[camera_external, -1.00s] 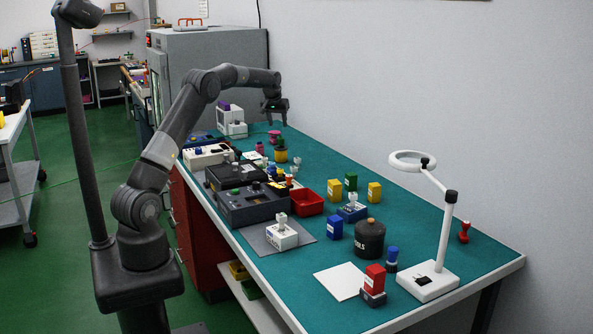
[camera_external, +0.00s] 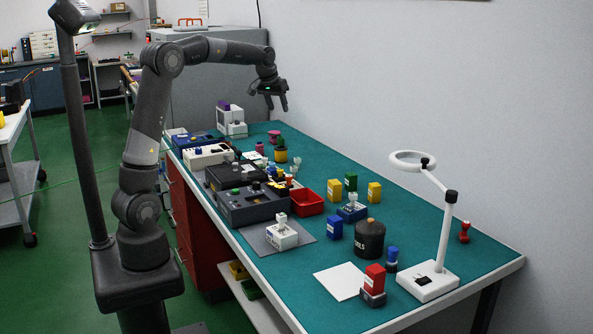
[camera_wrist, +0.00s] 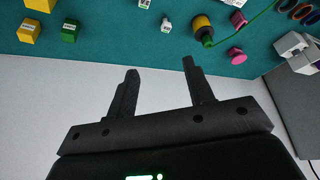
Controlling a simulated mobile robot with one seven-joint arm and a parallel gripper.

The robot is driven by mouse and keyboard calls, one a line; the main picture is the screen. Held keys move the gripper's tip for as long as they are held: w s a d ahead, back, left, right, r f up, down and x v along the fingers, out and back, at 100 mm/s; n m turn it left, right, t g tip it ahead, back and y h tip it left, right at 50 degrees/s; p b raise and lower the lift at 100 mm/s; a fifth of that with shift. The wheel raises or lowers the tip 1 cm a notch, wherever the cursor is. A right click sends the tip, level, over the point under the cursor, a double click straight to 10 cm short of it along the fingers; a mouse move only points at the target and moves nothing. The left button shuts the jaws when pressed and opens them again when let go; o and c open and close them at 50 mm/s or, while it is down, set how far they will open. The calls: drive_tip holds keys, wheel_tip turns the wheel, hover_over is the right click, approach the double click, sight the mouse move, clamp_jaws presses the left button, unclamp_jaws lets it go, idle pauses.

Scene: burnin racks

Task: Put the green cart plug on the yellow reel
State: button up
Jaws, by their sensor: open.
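The yellow reel (camera_external: 281,156) stands on the teal bench toward the back; it also shows at the top of the wrist view (camera_wrist: 202,22). The green cart plug (camera_external: 281,143) is at the top of the yellow reel; in the wrist view the green plug (camera_wrist: 207,42) overlaps the reel's edge, with a green cable running off to the upper right. How firmly it sits there I cannot tell. My gripper (camera_external: 277,104) is open and empty, in the air above the far part of the bench, apart from plug and reel. It also shows in the wrist view (camera_wrist: 160,68).
Pink reels (camera_external: 274,136) stand near the yellow reel. A white device (camera_external: 230,118) is at the back. Dark test boxes (camera_external: 250,205) and a red tray (camera_external: 308,202) lie nearer. A white lamp (camera_external: 445,240) rises at the right. Air around my gripper is clear.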

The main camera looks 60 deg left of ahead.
drive_tip(key=s+d+r+m+h, duration=0.1)
drive_tip(key=s+d+r+m, duration=0.15)
drive_tip(key=s+d, duration=1.4)
drive_tip(key=s+d+f+m, duration=0.2)
drive_tip(key=s+d+f, duration=0.2)
drive_tip(key=s, duration=0.4)
drive_tip(key=s+d+f+m+t+h, duration=0.1)
drive_tip(key=s+d+f+m, duration=0.1)
drive_tip(key=s, duration=0.6)
wheel_tip(320, 180, down, 2)
drive_tip(key=shift+s+d+f, duration=0.15)
drive_tip(key=shift+s+d, duration=0.2)
drive_tip(key=shift+d, duration=0.55)
